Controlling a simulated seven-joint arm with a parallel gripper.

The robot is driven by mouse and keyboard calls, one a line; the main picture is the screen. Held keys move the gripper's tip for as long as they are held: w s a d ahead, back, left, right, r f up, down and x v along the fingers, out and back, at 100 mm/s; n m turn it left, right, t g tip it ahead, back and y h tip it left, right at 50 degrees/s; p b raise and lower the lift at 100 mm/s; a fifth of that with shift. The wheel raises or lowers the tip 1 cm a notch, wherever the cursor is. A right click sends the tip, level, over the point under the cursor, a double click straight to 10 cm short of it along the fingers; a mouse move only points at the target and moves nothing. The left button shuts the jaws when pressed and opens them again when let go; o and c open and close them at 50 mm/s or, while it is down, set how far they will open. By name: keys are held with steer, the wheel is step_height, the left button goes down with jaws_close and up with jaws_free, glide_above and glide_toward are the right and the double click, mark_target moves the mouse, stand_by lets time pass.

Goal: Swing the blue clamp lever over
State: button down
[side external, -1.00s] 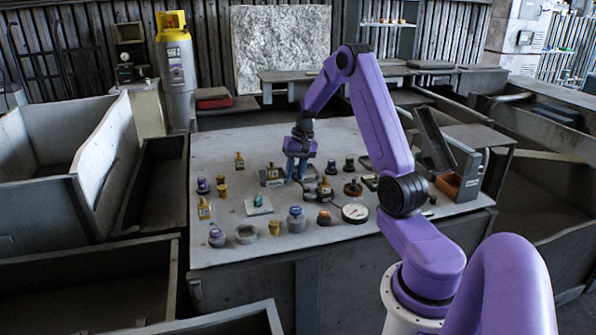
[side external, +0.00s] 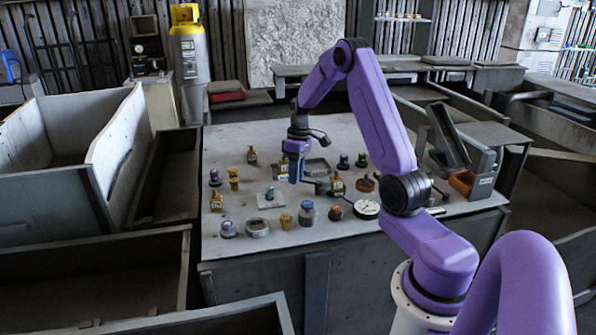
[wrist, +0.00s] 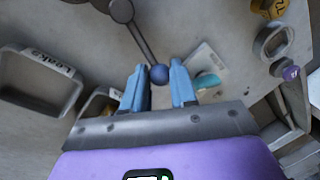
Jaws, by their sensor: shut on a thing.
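The clamp lever shows in the wrist view as a dark grey rod (wrist: 138,42) with a blue ball knob (wrist: 159,75) at its near end. Its far end meets a dark rounded pivot (wrist: 121,10) at the top edge. My gripper (wrist: 158,86) has its two blue fingers on either side of the knob, shut on it. In the side view my gripper (side external: 295,177) is low over the middle of the table, pointing down. The lever (side external: 316,184) shows there as a thin dark bar to the right of the fingers; the knob is hidden.
A grey tray marked "Leaks" (wrist: 38,82) lies left in the wrist view. A white plate with a teal piece (wrist: 207,80) is right of the fingers. Bottles, a dial gauge (side external: 367,208) and a grey ring (side external: 257,228) stand around.

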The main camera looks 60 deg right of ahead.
steer(key=shift+s+a+r+n, duration=0.15)
steer(key=shift+a+n, duration=0.25)
steer(key=shift+n, duration=0.4)
steer(key=shift+s+a+f+n, duration=0.1)
steer(key=shift+s+a+n, duration=0.25)
steer(key=shift+n, duration=0.45)
steer(key=shift+a+g, duration=0.1)
steer(key=shift+g, duration=0.2)
steer(key=c, duration=0.9)
jaws_free()
steer(key=v, duration=1.7)
steer(key=shift+r, duration=0.25)
steer(key=shift+a, duration=0.1)
